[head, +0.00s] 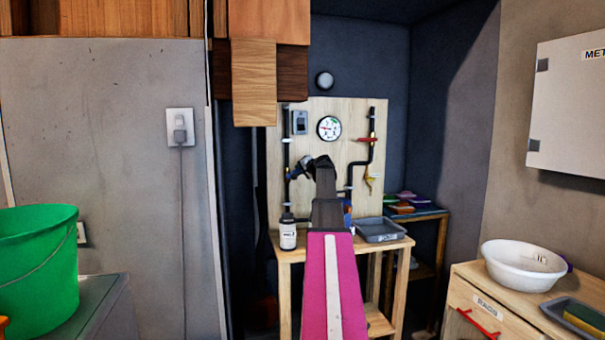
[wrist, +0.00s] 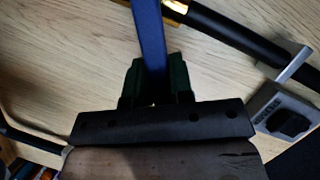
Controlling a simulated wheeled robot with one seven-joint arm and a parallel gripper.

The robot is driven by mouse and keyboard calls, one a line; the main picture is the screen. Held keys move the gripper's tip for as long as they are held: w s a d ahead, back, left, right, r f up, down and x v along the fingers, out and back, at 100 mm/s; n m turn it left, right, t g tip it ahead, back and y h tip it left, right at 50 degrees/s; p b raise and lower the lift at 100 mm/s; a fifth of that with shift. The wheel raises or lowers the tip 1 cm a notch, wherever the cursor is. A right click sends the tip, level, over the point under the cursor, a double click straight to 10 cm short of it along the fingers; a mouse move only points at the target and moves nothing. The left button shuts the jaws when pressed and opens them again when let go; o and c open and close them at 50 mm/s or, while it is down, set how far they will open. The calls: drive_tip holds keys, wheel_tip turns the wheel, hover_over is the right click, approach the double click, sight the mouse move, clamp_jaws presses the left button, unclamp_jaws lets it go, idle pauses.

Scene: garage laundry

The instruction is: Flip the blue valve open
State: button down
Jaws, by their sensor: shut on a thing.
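The blue valve's lever (wrist: 148,32) is a long flat blue bar running up from between the fingers in the wrist view. My gripper (wrist: 156,82) is shut on the lever near its lower end, with a dark green finger on each side. The valve's brass-coloured body (wrist: 176,6) shows at the top edge, on a black pipe (wrist: 225,30). In the head view my gripper (head: 302,168) is at the left pipe of the wooden panel (head: 345,125). The lever is mostly hidden there by my gripper and arm.
A round gauge (head: 329,128), a grey switch box (head: 300,122) and a red-handled valve (head: 367,140) are on the panel. A white bottle (head: 288,234) and a grey tray (head: 380,230) stand on the wooden table (head: 400,245) below. A wooden cabinet (head: 254,80) hangs at upper left.

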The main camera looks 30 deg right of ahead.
drive_tip(key=shift+w+a+r+n+g+h, duration=0.1)
drive_tip(key=shift+a+r+n+g+h, duration=0.3)
drive_tip(key=shift+n, duration=0.35)
drive_tip(key=shift+w+a+r+n+g+h, duration=0.1)
drive_tip(key=shift+a+r+n+g+h, duration=0.1)
drive_tip(key=shift+a+r+n+h, duration=0.4)
drive_tip(key=shift+d+f+n+y, duration=0.1)
drive_tip(key=shift+d+n+y, duration=0.15)
drive_tip(key=shift+y, duration=0.05)
drive_tip(key=c, duration=1)
unclamp_jaws()
drive_tip(key=shift+s, duration=0.15)
drive_tip(key=v, duration=1)
drive_tip(key=shift+s, duration=0.25)
